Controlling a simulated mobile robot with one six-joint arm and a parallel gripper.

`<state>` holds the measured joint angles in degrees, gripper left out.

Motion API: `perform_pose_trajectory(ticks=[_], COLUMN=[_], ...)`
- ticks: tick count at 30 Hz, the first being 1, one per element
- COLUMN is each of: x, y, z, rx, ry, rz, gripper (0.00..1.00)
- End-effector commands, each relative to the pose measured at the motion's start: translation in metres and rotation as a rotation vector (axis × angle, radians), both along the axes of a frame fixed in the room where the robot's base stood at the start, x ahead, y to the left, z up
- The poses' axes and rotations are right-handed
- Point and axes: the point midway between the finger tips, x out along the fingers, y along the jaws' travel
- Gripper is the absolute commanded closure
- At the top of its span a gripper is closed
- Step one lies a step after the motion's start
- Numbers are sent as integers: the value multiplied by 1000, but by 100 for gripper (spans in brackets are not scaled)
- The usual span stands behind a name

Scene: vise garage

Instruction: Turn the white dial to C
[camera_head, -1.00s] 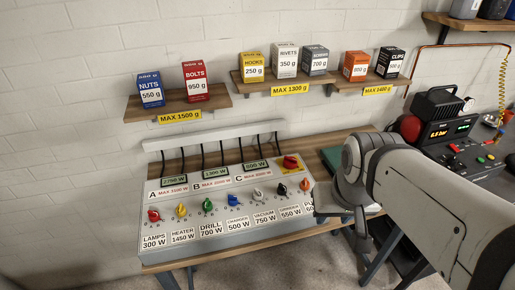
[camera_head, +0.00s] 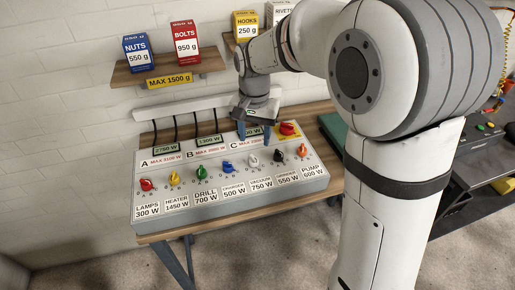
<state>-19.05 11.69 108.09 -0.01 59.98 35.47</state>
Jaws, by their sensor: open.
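The white dial (camera_head: 252,161) sits on the sloped front of the grey control panel (camera_head: 190,220), above the label VACUUM 750 W. It stands between the blue dial (camera_head: 228,167) and the black dial (camera_head: 278,156). Which letter it points to is too small to read. My gripper (camera_head: 254,132) hangs over the upper right part of the panel, with its blue fingers pointing down and apart. It is empty, above and behind the white dial, and appears clear of it. It partly hides the display above section C.
Red (camera_head: 147,185), yellow (camera_head: 174,178) and green dials (camera_head: 202,172) are to the left. An orange dial (camera_head: 303,150) and a red switch on a yellow plate (camera_head: 287,129) are to the right. A shelf (camera_head: 168,68) with boxes hangs above. My arm covers the right side.

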Motion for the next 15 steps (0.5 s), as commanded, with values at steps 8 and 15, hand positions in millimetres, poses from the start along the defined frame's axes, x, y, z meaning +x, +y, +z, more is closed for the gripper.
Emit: perform_pose_trajectory(ticks=[8, 15], x=[2, 2], y=[4, 4], z=[-33, -68], rx=[-3, -1], ry=[9, 6], rz=[-6, -4], gripper=[52, 52])
